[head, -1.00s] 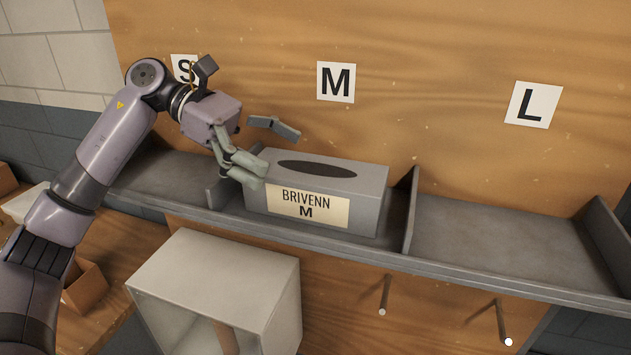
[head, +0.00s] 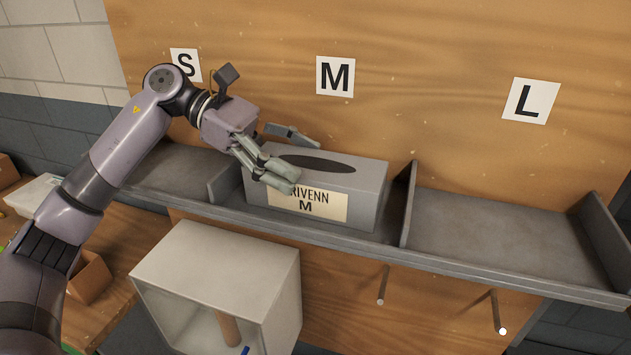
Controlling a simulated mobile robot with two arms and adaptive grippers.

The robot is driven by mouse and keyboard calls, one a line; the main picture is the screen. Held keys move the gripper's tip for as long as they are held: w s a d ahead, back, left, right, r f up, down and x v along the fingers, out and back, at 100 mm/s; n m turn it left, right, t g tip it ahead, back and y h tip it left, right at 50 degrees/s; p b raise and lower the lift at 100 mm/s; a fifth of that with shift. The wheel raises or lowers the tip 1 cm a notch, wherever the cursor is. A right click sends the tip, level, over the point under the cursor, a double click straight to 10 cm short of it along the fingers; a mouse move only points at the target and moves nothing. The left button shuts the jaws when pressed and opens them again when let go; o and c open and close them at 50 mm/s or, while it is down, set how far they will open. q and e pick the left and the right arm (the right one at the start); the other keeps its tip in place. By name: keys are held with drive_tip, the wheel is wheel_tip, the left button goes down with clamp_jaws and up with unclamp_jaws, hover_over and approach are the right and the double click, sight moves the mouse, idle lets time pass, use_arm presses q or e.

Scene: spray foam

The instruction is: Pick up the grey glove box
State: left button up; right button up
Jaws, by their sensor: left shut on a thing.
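The grey glove box (head: 362,190) stands in the middle compartment of the grey shelf, under the M sign. It has a dark oval opening on top and a cream label on its front reading "BRIVENN M", whose first letter is covered by a finger. My left gripper (head: 306,165) is over the left part of the box, one finger across the front upper edge and the other towards the back. It is shut on the box, which still rests on the shelf. My right gripper is not in view.
The shelf (head: 500,240) has upright dividers (head: 409,205) beside the box; its right compartment under the L sign (head: 530,100) is empty. A pale open-fronted cabinet (head: 215,265) stands below. Two pegs (head: 384,285) stick out under the shelf.

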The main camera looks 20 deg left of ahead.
use_arm(q)
drive_tip(key=c, duration=0.3)
drive_tip(key=shift+r, duration=0.1)
